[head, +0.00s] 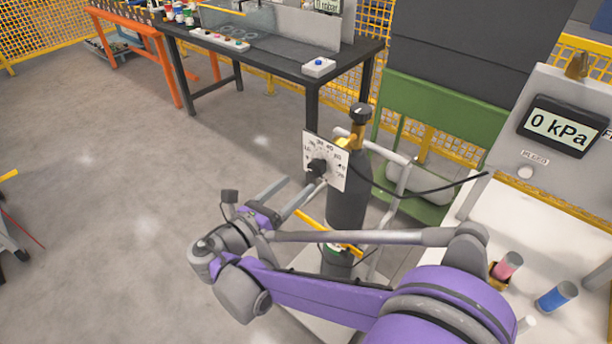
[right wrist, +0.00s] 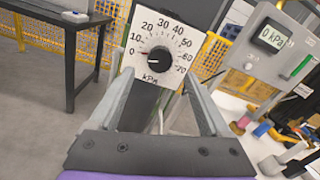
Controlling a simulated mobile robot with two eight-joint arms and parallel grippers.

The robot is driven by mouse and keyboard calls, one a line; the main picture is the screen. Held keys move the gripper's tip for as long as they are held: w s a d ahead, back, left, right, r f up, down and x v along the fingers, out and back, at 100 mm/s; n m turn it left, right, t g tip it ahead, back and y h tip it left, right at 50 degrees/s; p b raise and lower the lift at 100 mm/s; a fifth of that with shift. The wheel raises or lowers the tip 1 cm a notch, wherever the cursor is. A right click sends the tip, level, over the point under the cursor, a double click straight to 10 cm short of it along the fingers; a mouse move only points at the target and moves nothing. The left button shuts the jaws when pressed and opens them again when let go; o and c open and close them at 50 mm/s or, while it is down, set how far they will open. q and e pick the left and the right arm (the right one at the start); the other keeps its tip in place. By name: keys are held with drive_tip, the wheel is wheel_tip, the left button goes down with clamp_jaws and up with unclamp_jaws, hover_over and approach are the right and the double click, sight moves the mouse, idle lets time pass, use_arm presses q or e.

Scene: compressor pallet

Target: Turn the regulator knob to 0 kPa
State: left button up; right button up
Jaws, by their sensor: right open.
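The black regulator knob (head: 317,168) sits on a white dial plate (head: 338,155) at the top of a dark gas cylinder (head: 346,208). In the right wrist view the knob (right wrist: 160,60) is centred on the dial plate (right wrist: 172,25), marked 0 to 70 kPa. A light mark seems to show on the knob's left side; its exact reading is too small to tell. My right gripper (head: 302,188) is open and empty, its fingers pointing at the knob from in front. In the right wrist view the fingers stand either side below the knob, apart from it. My left gripper is out of view.
A display (head: 560,126) on a grey panel reads 0 kPa. A black hose runs from the cylinder toward the white bench (head: 520,215) at right. A dark table (head: 275,62) stands behind.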

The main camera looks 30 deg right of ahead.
drive_tip(key=v, duration=0.4)
idle(0.4)
